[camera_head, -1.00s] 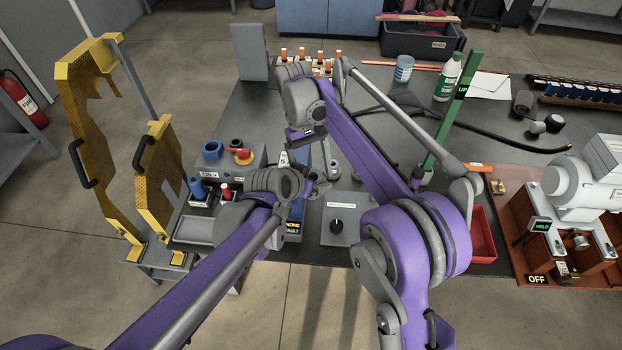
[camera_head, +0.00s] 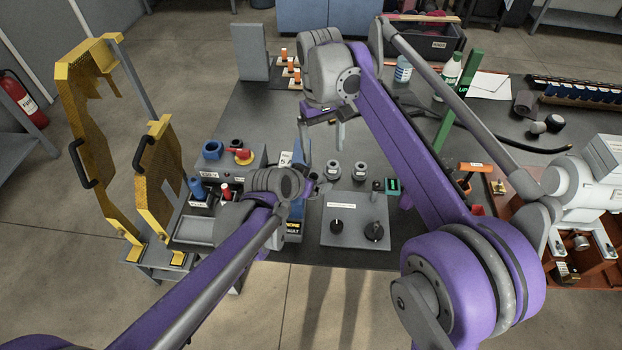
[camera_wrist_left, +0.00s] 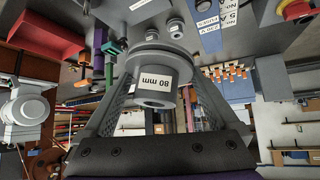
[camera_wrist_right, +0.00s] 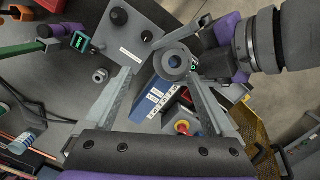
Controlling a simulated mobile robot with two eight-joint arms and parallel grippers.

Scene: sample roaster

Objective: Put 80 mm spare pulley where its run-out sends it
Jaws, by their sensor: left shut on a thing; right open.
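The 80 mm spare pulley (camera_wrist_left: 157,90) is a grey stepped cylinder with a white "80 mm" label and a wider flange. My left gripper (camera_head: 311,187) is shut on it and holds it above the grey bench; the arm mostly hides it in the head view. The pulley also shows in the right wrist view (camera_wrist_right: 175,62) as a ring with a dark bore. My right gripper (camera_head: 324,143) is open and empty above the bench, behind the left one. In the right wrist view the pulley lies just beyond its fingertips, and I cannot tell whether they touch.
A grey panel (camera_head: 350,236) with black knobs stands at the bench front, with a small green display (camera_head: 393,187) beside it. Two grey cylinders stand behind it. A blue box (camera_wrist_right: 155,100), grey control box (camera_head: 225,178) and yellow guards (camera_head: 155,180) are left. The white-grey machine (camera_head: 590,190) is right.

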